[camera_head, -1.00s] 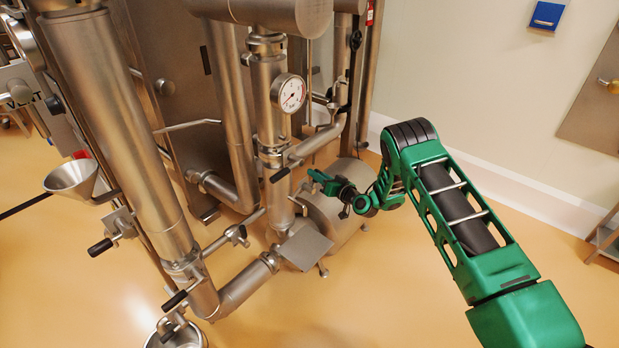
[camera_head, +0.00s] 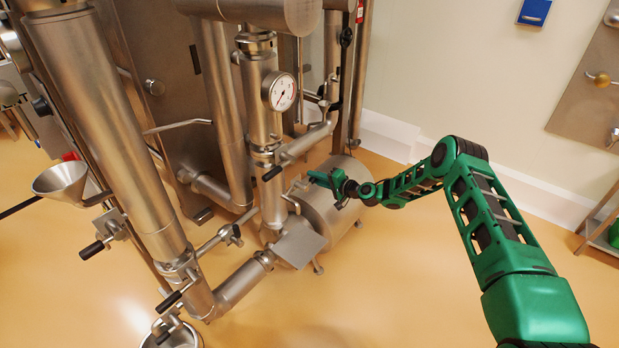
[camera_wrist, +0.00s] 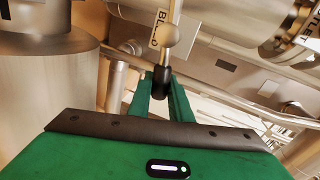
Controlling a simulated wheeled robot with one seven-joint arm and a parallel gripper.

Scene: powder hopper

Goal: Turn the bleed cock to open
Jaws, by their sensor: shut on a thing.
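In the head view my gripper (camera_head: 314,178) is at the vessel below and right of the pressure gauge (camera_head: 281,91). The cock is too small there to make out clearly.
Large steel pipes and a column (camera_head: 115,130) stand to the left. A lever with a black handle (camera_head: 272,173) sticks out left of my gripper. A metal funnel (camera_head: 62,182) is farther left. The floor (camera_head: 390,270) is clear in front and to the right.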

